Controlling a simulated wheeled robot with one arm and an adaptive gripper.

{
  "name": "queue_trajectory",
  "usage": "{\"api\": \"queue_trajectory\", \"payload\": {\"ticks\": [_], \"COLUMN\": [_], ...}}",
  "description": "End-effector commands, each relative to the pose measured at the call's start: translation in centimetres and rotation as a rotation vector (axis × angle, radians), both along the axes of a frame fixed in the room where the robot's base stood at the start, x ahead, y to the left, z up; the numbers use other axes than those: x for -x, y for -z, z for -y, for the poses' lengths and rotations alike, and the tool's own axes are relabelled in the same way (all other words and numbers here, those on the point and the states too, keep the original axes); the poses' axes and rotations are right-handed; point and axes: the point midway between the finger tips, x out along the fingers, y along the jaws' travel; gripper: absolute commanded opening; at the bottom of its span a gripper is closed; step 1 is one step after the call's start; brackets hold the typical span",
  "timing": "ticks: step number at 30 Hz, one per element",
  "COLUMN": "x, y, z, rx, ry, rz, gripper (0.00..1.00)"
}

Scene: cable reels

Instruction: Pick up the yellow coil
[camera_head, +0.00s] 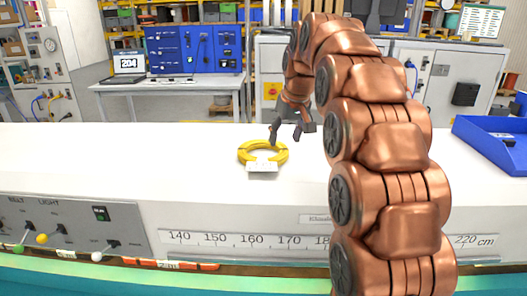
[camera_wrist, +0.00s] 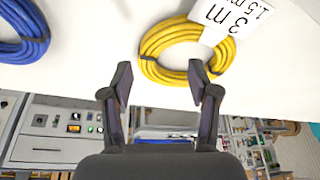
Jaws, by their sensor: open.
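The yellow coil (camera_head: 263,153) lies flat on the white counter in the head view, with a white label at its front edge. In the wrist view the yellow coil (camera_wrist: 152,51) is at the top centre, and its label reads "3 m". My gripper (camera_head: 287,136) is just above the coil's far right side, with its fingers pointing down. In the wrist view my gripper (camera_wrist: 160,80) is open and empty, its two fingertips apart in front of the coil. I cannot tell the exact height of the fingertips above the coil.
The white counter (camera_head: 100,155) is clear left of the coil. A blue tray (camera_head: 490,140) stands at the right. A blue coil (camera_wrist: 25,35) shows at the wrist view's upper left. A panel with levers (camera_head: 70,228) and a ruler strip (camera_head: 250,240) run along the counter's front.

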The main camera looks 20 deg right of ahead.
Motion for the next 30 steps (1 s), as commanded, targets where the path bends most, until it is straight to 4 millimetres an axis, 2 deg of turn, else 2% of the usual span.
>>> {"api": "queue_trajectory", "payload": {"ticks": [3, 10, 30], "x": [-1.5, -2.6, -3.8], "y": [-0.9, -1.2, 1.9], "z": [1.2, 1.9, 1.9], "rx": [0.008, 0.013, 0.012], "ry": [0.000, -0.001, -0.001], "rz": [0.027, 0.042, 0.041], "gripper": [0.60, 0.60, 0.60]}}
